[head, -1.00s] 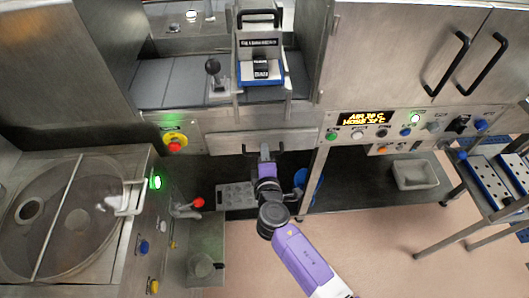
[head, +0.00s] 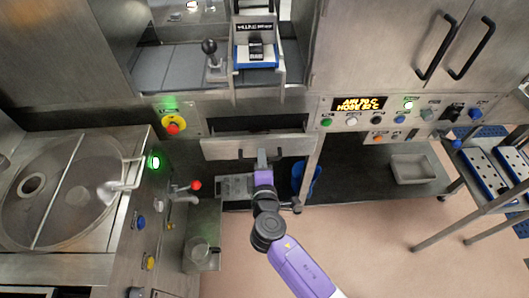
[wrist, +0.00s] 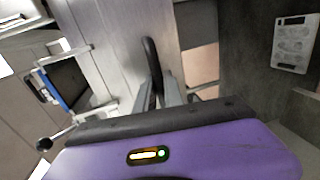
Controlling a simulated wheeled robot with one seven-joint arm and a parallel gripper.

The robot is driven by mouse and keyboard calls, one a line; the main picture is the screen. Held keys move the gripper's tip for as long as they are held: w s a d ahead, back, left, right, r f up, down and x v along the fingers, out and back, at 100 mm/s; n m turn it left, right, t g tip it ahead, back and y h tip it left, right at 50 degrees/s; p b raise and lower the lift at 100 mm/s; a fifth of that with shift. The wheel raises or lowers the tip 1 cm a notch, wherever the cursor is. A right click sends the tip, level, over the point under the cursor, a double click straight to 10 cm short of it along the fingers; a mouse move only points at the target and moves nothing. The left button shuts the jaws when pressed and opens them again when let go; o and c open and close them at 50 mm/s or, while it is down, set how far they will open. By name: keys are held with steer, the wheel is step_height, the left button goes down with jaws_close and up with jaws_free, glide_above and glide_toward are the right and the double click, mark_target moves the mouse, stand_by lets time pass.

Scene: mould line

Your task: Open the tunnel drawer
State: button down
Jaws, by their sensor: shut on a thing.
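The tunnel drawer (head: 222,149) is a wide steel drawer under the middle of the machine, and it stands pulled out with a dark gap behind its front. My gripper (head: 262,156) is at the front of the drawer, with my purple arm reaching up from below right. In the wrist view my gripper (wrist: 162,92) is shut on the black drawer handle (wrist: 152,60), which stands out from the steel drawer front (wrist: 108,45). Part of the handle is hidden between the fingers. The inside of the drawer is mostly out of sight.
A moulded grey tray (head: 236,186) lies on the low shelf below the drawer. A blue round thing (head: 308,178) is right of my arm. A round melting tank (head: 55,190) stands left, with a red-tipped tap (head: 195,185). A trolley (head: 490,185) stands right. The floor in front is free.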

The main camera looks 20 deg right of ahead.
steer(key=f+b+v, duration=0.1)
steer(key=f+v, duration=0.1)
steer(key=v, duration=1)
steer(key=shift+s+a+f+b, duration=0.2)
steer(key=shift+s+f+b, duration=0.15)
steer(key=shift+s, duration=0.2)
steer(key=c, duration=1.7)
jaws_free()
steer(key=shift+r, duration=0.1)
steer(key=b+v, duration=0.1)
steer(key=v, duration=0.6)
steer(key=shift+s+a, duration=0.15)
steer(key=shift+s, duration=0.2)
